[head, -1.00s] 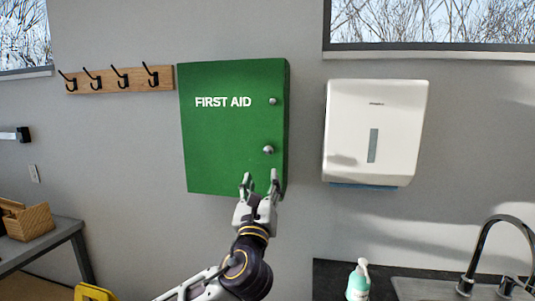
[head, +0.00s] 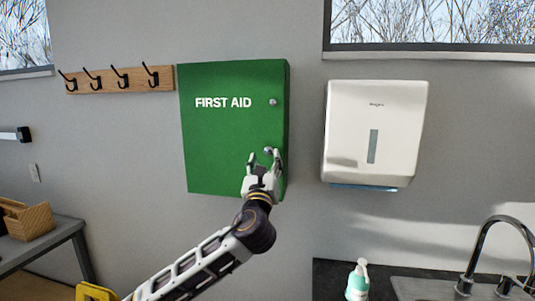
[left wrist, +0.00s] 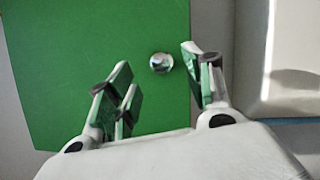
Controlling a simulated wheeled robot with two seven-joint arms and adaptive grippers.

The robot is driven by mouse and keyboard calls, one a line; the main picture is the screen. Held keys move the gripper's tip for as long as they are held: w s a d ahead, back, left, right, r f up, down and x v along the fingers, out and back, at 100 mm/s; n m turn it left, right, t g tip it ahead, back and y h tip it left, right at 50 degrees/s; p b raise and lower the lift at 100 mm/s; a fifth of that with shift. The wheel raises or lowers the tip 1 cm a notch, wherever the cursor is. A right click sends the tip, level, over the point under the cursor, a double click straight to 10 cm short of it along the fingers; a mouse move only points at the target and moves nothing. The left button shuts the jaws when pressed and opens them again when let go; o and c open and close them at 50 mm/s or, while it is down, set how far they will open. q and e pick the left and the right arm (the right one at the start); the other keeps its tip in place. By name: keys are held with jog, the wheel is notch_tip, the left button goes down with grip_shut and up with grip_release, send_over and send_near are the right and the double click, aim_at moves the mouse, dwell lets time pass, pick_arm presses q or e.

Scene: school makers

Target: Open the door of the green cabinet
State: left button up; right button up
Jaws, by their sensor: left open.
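The green cabinet (head: 225,140) hangs on the wall with "FIRST AID" in white on its door, and the door is shut. A round metal knob (head: 268,150) sits low near the door's right edge, partly hidden by my gripper in the head view. A smaller round metal piece (head: 272,102) is above it. My left gripper (head: 264,157) is open in front of the knob. In the left wrist view the knob (left wrist: 161,63) lies just beyond the open fingertips (left wrist: 157,65), between their lines and not gripped. My right gripper is not in view.
A white towel dispenser (head: 375,130) hangs to the right of the cabinet. A wooden hook rail (head: 118,79) is to the left. Below right are a soap bottle (head: 358,282) and a sink faucet (head: 490,250). A table (head: 50,243) with a wooden box stands at the left.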

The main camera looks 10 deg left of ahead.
aim_at(267, 152)
pick_arm(q)
jog(key=shift+x, duration=2.35)
jog(key=shift+d, duration=0.1)
grip_shut()
